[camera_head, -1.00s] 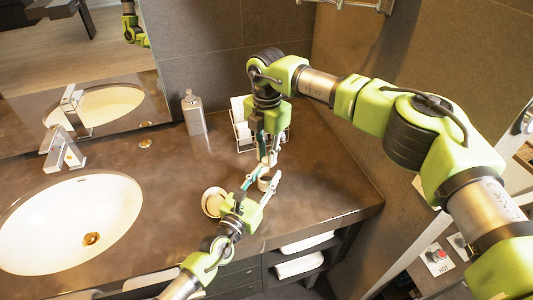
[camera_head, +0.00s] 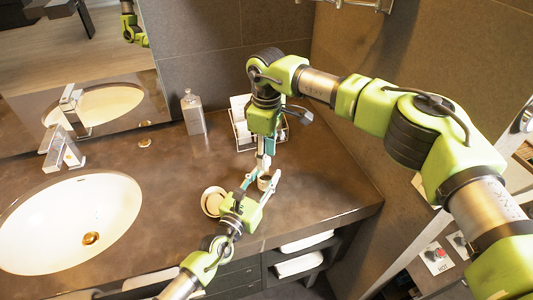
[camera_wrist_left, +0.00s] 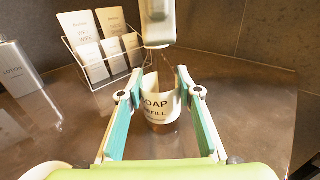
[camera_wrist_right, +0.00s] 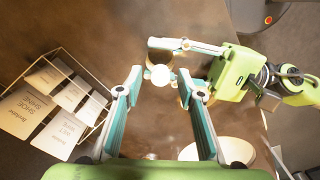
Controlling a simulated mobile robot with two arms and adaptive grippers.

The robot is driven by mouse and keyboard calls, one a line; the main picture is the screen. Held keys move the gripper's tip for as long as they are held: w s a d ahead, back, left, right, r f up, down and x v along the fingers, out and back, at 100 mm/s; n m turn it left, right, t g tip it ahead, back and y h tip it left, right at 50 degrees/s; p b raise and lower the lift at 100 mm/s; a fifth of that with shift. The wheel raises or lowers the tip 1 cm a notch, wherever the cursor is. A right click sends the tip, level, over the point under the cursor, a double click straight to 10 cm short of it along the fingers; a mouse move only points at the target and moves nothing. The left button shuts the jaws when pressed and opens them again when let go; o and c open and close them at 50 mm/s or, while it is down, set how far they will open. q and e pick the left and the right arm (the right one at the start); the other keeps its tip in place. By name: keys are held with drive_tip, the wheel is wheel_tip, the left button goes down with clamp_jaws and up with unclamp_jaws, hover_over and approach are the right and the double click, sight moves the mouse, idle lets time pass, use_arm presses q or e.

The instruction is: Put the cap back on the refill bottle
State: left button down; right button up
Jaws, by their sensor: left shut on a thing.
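The refill bottle (camera_wrist_left: 160,108), with a white label reading SOAP REFILL, stands upright on the counter. My left gripper (camera_wrist_left: 160,82) is shut on its sides; that gripper also shows in the head view (camera_head: 262,190). My right gripper (camera_wrist_right: 160,72) comes down from above the bottle. Its fingers are apart, with a small gap on each side of a round white piece that looks like the cap (camera_wrist_right: 159,76). In the left wrist view the pale right fingertips (camera_wrist_left: 158,30) hang above the bottle. I cannot tell whether the cap is seated on the bottle.
A wire rack with cards (camera_head: 240,130) stands behind the grippers, and a lotion dispenser (camera_head: 193,112) is to its left. A round white dish (camera_head: 213,201) lies close to my left gripper. The sink (camera_head: 70,222) is at the left; the counter's right part is clear.

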drive_tip(key=shift+r, duration=2.25)
drive_tip(key=shift+n, duration=0.3)
drive_tip(key=shift+c, duration=0.4)
